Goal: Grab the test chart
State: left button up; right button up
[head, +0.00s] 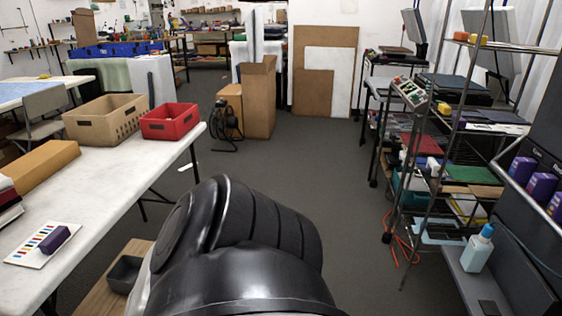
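The test chart (35,240) appears to be the white card with small coloured patches. It lies flat on the white table at the left, near the table's front edge. A small purple block (55,239) sits on its right part and hides some of it. A large black arm link of mine fills the bottom middle of the head view. Neither of my grippers shows, so their state and distance to the chart cannot be seen.
The white table (95,190) also holds a tan basket (105,118), a red basket (170,121) and a brown box (37,166). A metal rack (440,187) and a shelf with a blue bottle (478,250) stand at right. The grey floor (320,170) between is mostly clear.

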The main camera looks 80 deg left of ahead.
aim_at(36, 251)
jog(key=u, duration=6)
jog(key=i, duration=1.35)
jog(key=z, duration=1.95)
